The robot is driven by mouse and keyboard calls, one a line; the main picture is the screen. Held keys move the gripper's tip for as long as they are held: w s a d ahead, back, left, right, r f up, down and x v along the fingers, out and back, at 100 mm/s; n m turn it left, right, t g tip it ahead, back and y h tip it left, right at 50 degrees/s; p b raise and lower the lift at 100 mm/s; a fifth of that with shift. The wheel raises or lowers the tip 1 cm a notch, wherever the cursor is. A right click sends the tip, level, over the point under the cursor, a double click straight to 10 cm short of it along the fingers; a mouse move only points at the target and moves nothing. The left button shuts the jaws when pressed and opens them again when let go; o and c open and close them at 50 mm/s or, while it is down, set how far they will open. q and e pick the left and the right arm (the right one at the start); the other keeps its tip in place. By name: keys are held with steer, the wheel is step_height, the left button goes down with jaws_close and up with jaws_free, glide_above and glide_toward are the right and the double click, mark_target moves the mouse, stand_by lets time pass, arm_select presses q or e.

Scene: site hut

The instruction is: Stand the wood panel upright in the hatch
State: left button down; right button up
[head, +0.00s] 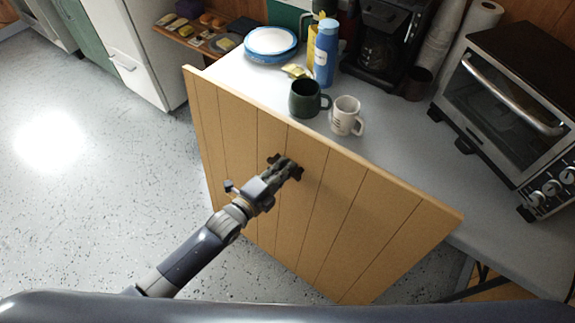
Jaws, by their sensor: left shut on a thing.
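The wood panel (330,190) is a light tan board with dark grooves, in the middle of the head view. It stands on edge, tilted in the picture, in front of the grey counter. My left gripper (287,168) is at the panel's near face, above its middle, and is shut on it; the exact grip point is small and dark. I cannot make out the hatch; the panel covers what is behind it. The panel's lower edge is partly hidden by my own body at the bottom of the picture. My right gripper is out of view.
Close behind the panel's top edge, a green mug (304,99) and a white mug (346,116) stand on the counter (400,155). A blue bottle (326,54), coffee maker (378,40) and toaster oven (510,100) stand farther back. The speckled floor (90,190) at left is clear.

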arm_select(q)
steer(key=shift+r, duration=0.45)
steer(key=shift+s+a+r+t, duration=0.25)
steer(key=shift+s+r+t, duration=0.05)
steer(key=shift+s+r, duration=0.1)
steer(key=shift+s+a+r+p, duration=0.1)
steer(key=shift+s+a+p, duration=0.1)
steer(key=shift+p, duration=0.1)
steer(key=shift+s+a+r+h, duration=0.3)
steer(key=shift+s, duration=0.1)
steer(key=shift+s+a+r, duration=0.15)
steer(key=shift+s+r, duration=0.05)
steer(key=shift+s, duration=0.1)
steer(key=shift+t, duration=0.3)
